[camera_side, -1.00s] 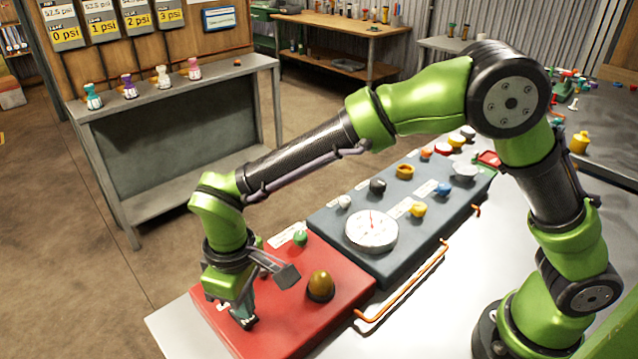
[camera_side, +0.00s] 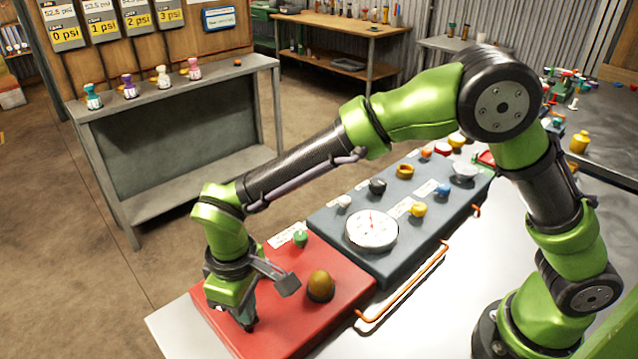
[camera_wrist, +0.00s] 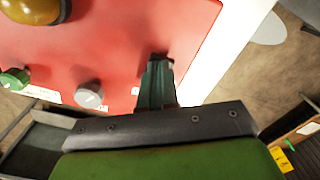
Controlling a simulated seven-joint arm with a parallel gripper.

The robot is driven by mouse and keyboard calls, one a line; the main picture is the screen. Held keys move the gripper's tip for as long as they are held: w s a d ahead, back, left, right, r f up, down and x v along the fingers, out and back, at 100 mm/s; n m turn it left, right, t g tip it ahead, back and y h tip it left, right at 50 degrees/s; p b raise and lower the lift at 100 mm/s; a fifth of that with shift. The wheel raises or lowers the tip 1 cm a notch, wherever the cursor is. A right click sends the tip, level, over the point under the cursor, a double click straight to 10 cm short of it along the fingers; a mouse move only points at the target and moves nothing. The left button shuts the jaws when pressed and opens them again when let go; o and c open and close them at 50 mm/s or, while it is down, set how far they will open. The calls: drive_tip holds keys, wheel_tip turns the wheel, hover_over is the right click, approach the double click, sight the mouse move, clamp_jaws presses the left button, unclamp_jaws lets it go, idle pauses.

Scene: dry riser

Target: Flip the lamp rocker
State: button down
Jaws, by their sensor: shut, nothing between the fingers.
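The red panel (camera_side: 285,330) carries an amber dome lamp (camera_side: 320,285), which also shows at the top left of the wrist view (camera_wrist: 38,8). My gripper (camera_side: 250,325) is shut and empty, pointing down at the panel left of the lamp. In the wrist view its fingertips (camera_wrist: 158,62) are together, low over or touching the red surface; I cannot tell which. I cannot make out the lamp rocker; a small dark patch at the fingertips may be part of it, mostly hidden by them.
A green knob (camera_side: 300,238) sits at the panel's far edge, with a grey knob (camera_wrist: 90,95) nearby in the wrist view. A blue-grey panel (camera_side: 375,262) with a round gauge (camera_side: 371,231) adjoins it. An orange rail (camera_side: 405,290) runs along its front.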

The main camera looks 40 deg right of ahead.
drive_tip(key=shift+f, duration=0.3)
drive_tip(key=shift+r, duration=3.55)
drive_tip(key=shift+f, duration=0.1)
drive_tip(key=s+d+r+m+t, duration=0.2)
drive_tip(key=s+d+r+m, duration=0.1)
drive_tip(key=d, duration=0.6)
drive_tip(key=s+d+r+m+t+y, duration=0.1)
drive_tip(key=s+d+r+m+t, duration=0.1)
drive_tip(key=d, duration=0.8)
drive_tip(key=s+d+r+m+t+y, duration=0.1)
drive_tip(key=s+d+r+m+t, duration=0.2)
drive_tip(key=d, duration=0.6)
wheel_tip(320, 180, up, 3)
drive_tip(key=s+m, duration=0.2)
drive_tip(key=s, duration=0.1)
drive_tip(key=shift+d, duration=0.15)
